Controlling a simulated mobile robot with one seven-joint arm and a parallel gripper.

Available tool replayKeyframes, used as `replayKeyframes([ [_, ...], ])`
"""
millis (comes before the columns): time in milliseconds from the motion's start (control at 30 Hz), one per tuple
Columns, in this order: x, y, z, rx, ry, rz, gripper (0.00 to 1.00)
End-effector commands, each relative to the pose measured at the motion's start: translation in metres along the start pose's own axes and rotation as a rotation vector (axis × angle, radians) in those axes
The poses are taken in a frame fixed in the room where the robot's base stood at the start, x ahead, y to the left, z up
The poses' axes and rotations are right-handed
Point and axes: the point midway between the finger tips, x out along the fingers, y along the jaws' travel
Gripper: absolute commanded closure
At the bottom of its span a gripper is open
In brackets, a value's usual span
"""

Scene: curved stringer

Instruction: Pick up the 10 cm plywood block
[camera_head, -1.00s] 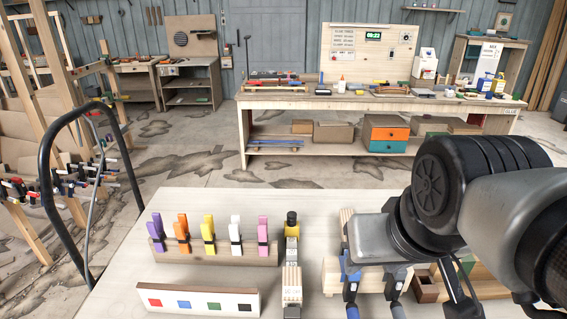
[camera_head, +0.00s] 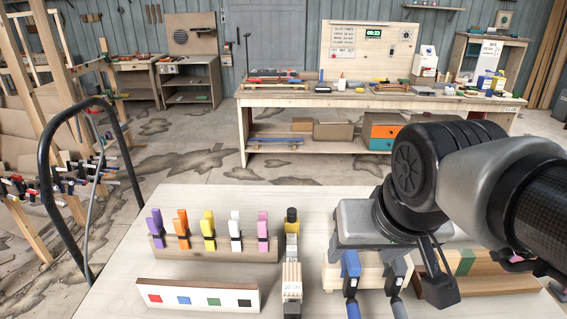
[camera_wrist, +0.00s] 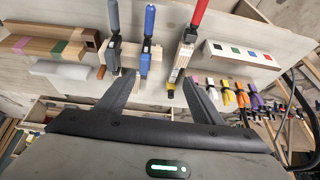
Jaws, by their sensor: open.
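A small pale block with layered edges and a "10 cm" mark (camera_head: 291,282) sits in a bar clamp on the near middle of the table. I take it to be the plywood block. In the wrist view a layered pale block (camera_wrist: 180,68) shows at the clamp with the red handle (camera_wrist: 198,20). My gripper (camera_wrist: 160,78) is open, with nothing between its dark fingers. The block appears beyond the fingers, nearer the right one; the gap is hard to judge. In the head view my arm hides most of the gripper.
Left of the block stand a rail with several coloured clamps (camera_head: 215,252) and a white colour-square board (camera_head: 198,299). A striped wooden block (camera_head: 490,264) lies further right.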

Motion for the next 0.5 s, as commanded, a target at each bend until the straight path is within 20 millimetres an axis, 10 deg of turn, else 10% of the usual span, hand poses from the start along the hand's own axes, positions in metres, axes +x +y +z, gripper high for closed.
replayKeyframes([
  [300,0.113,-0.072,-0.028,0.008,-0.08,0.014,0.39],
  [500,0.142,-0.099,-0.033,0.008,-0.074,0.035,0.39],
])
